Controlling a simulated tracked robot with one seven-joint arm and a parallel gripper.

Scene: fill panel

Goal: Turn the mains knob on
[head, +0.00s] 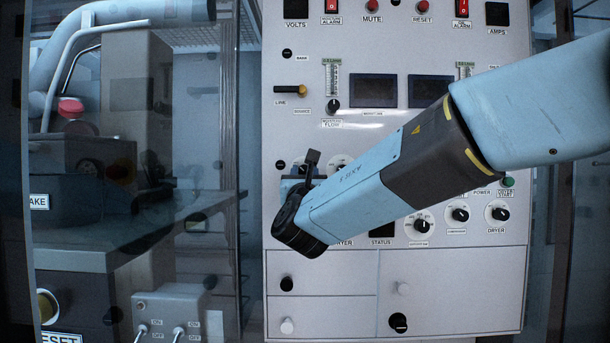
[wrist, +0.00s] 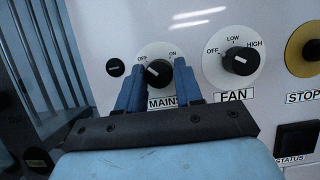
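The mains knob (wrist: 158,73) is a black round knob on a white dial, above a MAINS label in the wrist view. Its white mark points up and left, toward OFF; ON is printed at the upper right of the dial. The blue fingers of my gripper (wrist: 160,82) stand on either side of the knob, close against its left and right sides with no clear gap. In the head view my arm crosses the panel from the right, and my wrist hides the mains knob.
The fan knob (wrist: 241,60) sits right of the mains dial. A yellow-ringed stop button (wrist: 310,49) is farther right. A small black round fitting (wrist: 115,67) is to the left. Metal posts and a transparent screen stand left of the panel (head: 430,280).

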